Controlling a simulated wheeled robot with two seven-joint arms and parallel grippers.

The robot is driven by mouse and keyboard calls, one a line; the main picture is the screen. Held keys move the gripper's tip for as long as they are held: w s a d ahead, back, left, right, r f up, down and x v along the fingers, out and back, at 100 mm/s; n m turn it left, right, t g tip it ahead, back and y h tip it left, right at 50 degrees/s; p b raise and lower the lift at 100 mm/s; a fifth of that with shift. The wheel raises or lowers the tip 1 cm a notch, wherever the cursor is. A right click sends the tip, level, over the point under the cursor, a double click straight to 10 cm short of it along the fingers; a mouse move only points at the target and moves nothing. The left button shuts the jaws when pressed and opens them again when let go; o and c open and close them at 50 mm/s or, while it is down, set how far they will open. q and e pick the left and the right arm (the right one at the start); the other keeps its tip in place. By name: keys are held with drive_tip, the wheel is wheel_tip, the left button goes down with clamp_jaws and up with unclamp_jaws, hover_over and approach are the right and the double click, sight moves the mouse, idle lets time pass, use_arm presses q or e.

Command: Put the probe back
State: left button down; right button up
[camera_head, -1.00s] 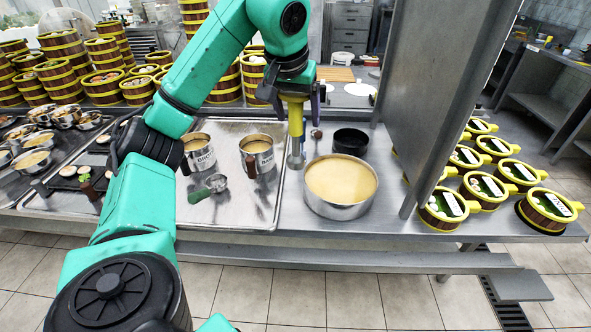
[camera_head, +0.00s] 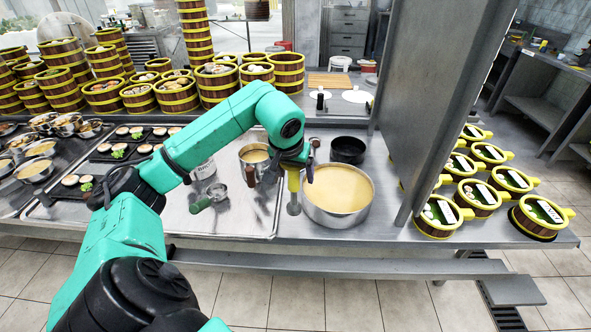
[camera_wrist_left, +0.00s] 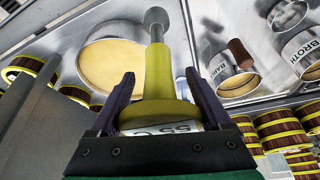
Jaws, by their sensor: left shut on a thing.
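The probe (camera_head: 293,182) has a yellow handle and a grey metal tip, and points downward. My left gripper (camera_head: 295,161) is shut around its upper handle. In the left wrist view the probe (camera_wrist_left: 158,75) stands between the two dark fingers (camera_wrist_left: 162,92), with a partly hidden display reading about "55" at its near end. Its tip is just left of the wide metal pot (camera_head: 338,213) of yellowish liquid, outside the rim. I cannot tell whether the tip touches the counter. My right gripper is out of view.
A black pot (camera_head: 348,149) stands behind the wide pot.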

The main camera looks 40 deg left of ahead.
sight(287, 167)
use_arm(q)
drive_tip(key=shift+f+b, duration=2.25)
drive_tip(key=shift+f, duration=0.75)
drive_tip(key=shift+f+b, duration=0.4)
drive_tip(key=shift+f, duration=0.1)
unclamp_jaws()
drive_tip(key=p+v, duration=0.1)
drive_tip(key=v, duration=1.3)
drive_tip(key=shift+s+r, duration=0.25)
